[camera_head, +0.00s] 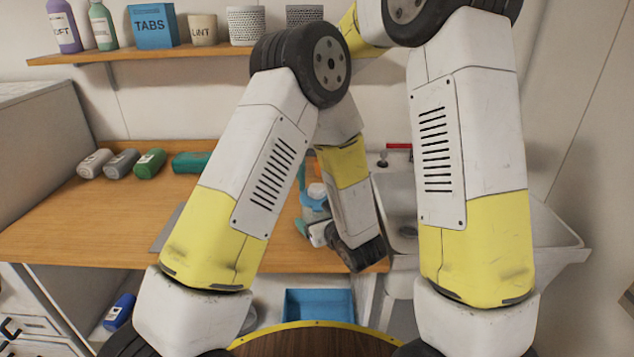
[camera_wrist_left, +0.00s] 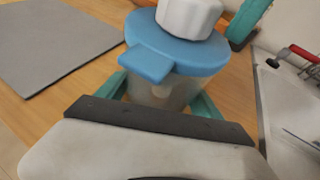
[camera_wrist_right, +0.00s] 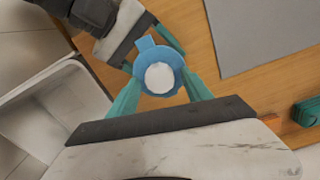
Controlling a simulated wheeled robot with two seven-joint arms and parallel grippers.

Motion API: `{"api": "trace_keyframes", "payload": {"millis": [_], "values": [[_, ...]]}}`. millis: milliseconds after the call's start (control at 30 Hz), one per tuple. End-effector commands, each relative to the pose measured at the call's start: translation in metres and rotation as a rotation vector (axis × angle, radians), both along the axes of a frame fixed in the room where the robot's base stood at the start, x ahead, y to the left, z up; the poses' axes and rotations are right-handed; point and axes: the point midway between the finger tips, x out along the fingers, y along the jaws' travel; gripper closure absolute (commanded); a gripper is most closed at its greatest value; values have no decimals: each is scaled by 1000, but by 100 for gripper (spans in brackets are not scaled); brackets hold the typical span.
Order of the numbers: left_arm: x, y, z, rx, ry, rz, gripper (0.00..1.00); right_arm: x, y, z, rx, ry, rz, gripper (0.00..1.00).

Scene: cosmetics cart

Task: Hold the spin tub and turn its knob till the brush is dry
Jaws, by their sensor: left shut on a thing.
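The spin tub has a clear body (camera_wrist_left: 150,92), a blue lid (camera_wrist_left: 195,50) with a tab, and a white knob (camera_wrist_left: 188,14) on top. It stands upright over the wooden counter. My left gripper (camera_wrist_left: 160,88) is shut on the tub body, a teal finger on each side. In the right wrist view the blue lid (camera_wrist_right: 147,57) and the knob (camera_wrist_right: 159,77) show from above. My right gripper (camera_wrist_right: 163,85) is open, its teal fingers spread on either side of the lid and knob. In the head view my arm mostly hides the tub. The brush cannot be made out.
A grey mat (camera_wrist_right: 265,35) lies on the counter (camera_head: 75,215) beside the tub. Several bottles (camera_head: 150,163) lie at the back left. A sink (camera_wrist_right: 50,110) with a red-handled tap (camera_head: 398,146) is on the other side. A blue crate (camera_head: 320,305) stands below. A shelf (camera_head: 105,55) holds containers.

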Motion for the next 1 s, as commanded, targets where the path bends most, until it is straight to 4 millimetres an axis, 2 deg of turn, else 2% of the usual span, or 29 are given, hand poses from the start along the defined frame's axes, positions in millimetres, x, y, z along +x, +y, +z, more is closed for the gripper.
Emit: {"api": "trace_keyframes", "payload": {"millis": [300,433,800,1000], "values": [[0,0,0,0,1,0,81,0,0,0,-1,1,1,39],[0,0,0,0,1,0,81,0,0,10,0,0,1,39],[0,0,0,0,1,0,81,0,1,85,2,-2,1,39],[0,0,0,0,1,0,81,0,1,112,1,-1,1,39]]}}
